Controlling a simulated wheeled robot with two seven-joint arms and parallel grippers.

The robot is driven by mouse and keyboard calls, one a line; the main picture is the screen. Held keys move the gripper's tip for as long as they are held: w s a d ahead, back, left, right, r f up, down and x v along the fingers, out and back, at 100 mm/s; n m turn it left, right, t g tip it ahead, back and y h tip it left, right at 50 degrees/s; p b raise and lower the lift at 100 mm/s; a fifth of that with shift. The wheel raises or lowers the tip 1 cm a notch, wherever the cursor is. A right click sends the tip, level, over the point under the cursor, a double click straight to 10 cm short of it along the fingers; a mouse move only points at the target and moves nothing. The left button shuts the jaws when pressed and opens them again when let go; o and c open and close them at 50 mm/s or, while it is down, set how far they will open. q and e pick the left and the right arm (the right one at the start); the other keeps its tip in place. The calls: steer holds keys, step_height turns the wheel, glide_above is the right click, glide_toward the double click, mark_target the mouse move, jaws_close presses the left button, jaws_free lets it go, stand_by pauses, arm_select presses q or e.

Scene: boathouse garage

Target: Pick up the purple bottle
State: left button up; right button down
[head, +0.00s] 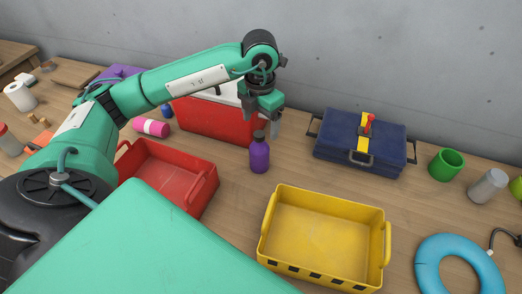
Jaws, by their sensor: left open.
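The purple bottle (259,155) stands upright on the wooden table near the middle of the head view, with a dark cap on top. My left gripper (261,123) points down above and around the level of the bottle's cap, with its fingers apart and nothing held between them. In the picture its fingertips lie close to the cap, but I cannot tell whether they touch it. My right gripper is out of the picture.
A red cooler (208,120) stands behind the bottle, partly hidden by my left arm. A red bin (168,168) is left of the bottle, and a yellow bin (324,283) is in front. A blue toolbox (388,160) and green cup (446,165) stand to the right.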

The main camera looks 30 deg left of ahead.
mark_target(260, 134)
arm_select(q)
step_height(260, 134, down, 3)
steer(key=shift+r, duration=0.15)
steer(key=shift+w+f, duration=0.1)
steer(key=shift+f, duration=0.25)
steer(key=shift+a+f+p, duration=0.1)
steer(key=shift+f+p, duration=0.4)
steer(key=shift+f, duration=0.05)
steer(key=f, duration=0.1)
steer(key=f+p, duration=0.1)
steer(key=f, duration=0.1)
steer(key=shift+w+a+f, duration=0.1)
steer(key=shift+a+f, duration=0.1)
steer(key=shift+f, duration=0.4)
steer(key=c, duration=1.6)
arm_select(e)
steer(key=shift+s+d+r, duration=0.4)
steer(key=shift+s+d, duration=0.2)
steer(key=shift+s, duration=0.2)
